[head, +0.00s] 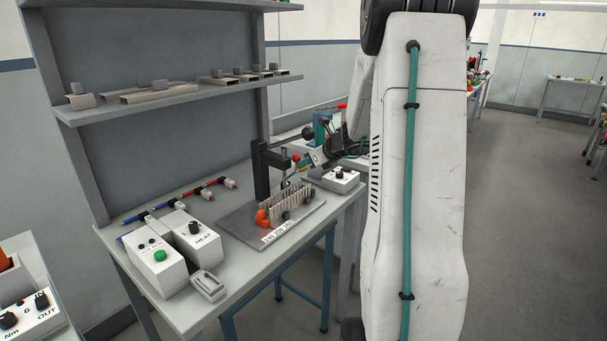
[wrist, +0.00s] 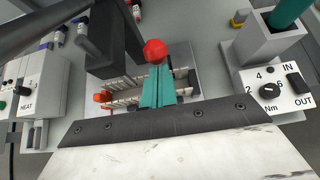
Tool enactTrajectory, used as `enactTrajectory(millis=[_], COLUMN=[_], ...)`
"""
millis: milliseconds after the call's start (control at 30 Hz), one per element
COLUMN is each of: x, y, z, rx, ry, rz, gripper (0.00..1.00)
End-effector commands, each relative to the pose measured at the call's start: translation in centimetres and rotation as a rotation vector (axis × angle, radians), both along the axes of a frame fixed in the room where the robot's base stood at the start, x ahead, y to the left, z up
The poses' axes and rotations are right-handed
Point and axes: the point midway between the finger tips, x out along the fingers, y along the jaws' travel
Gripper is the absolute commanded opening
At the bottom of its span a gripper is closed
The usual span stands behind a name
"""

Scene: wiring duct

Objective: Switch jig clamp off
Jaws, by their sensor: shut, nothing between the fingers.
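The jig clamp is a black post and arm (head: 261,170) standing on a grey jig plate (head: 235,222). It also shows in the wrist view (wrist: 108,42), beside a red ball knob (wrist: 155,50). A grey slotted duct piece (head: 286,199) lies on the plate under the clamp, with an orange part (head: 262,218) at its near end. My gripper (wrist: 157,82) has its teal fingers shut and empty, with the tips close to the red ball in the wrist view. Whether they touch it I cannot tell. The fingers hide part of the duct.
A HEAT box (head: 193,237) and a box with a green button (head: 158,262) stand at the bench's left. A dial box marked Nm (wrist: 268,90) stands to the right in the wrist view. A shelf (head: 180,97) with metal parts hangs above the bench.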

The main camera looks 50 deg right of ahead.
Motion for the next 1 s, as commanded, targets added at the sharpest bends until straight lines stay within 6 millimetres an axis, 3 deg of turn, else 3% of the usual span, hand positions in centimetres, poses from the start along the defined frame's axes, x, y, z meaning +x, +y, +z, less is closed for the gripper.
enactTrajectory(millis=[400, 1000], x=[2.7, 3.2], y=[0.5, 0.5], z=[1.7, 1.9], rx=[0.000, 0.000], ry=[-0.001, 0.000], rz=[0.003, 0.002], gripper=[0.00, 0.00])
